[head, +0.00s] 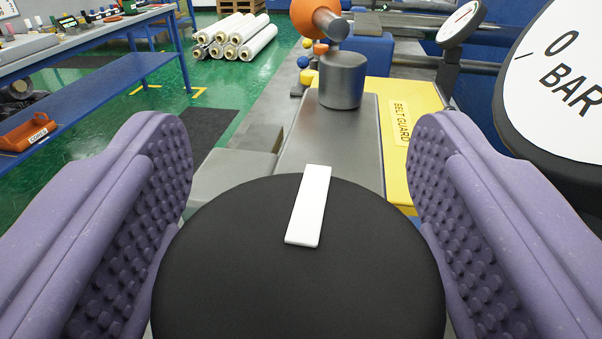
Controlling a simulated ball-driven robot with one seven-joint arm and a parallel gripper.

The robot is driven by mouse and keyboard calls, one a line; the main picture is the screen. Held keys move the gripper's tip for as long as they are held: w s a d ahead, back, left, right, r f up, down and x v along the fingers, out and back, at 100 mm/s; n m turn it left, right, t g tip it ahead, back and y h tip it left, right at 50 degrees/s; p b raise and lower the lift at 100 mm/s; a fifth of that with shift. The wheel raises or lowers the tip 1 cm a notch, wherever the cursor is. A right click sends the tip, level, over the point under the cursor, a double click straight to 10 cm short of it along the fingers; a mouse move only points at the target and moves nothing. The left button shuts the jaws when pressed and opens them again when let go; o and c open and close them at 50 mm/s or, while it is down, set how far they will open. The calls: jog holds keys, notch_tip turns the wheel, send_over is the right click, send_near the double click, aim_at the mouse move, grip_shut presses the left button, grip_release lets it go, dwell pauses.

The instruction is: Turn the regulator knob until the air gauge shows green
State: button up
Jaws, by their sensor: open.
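The regulator knob (230,270) is a large black disc with a white pointer bar (309,206) on its face. The bar points up the picture, tilted slightly to the right. My gripper (300,190) is open, with one purple studded finger on each side of the knob. A small gap shows beside the knob at the upper part of each finger; lower down I cannot tell whether they touch. The air gauge (575,85) at the upper right is cut off by the frame. Its white face shows "0" and "BAR"; no needle or green zone is visible in that part.
A smaller dial (461,22) with a red mark stands at the top right. A yellow belt guard (402,135) and a grey metal cylinder (341,80) lie behind the knob. A blue bench (90,95) is at the left. Wrapped rolls (235,37) lie on the green floor.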

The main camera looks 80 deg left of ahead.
jog(key=s+d, duration=0.1)
jog(key=d, duration=0.6)
jog(key=shift+d+p, duration=0.3)
jog(key=shift+d, duration=0.05)
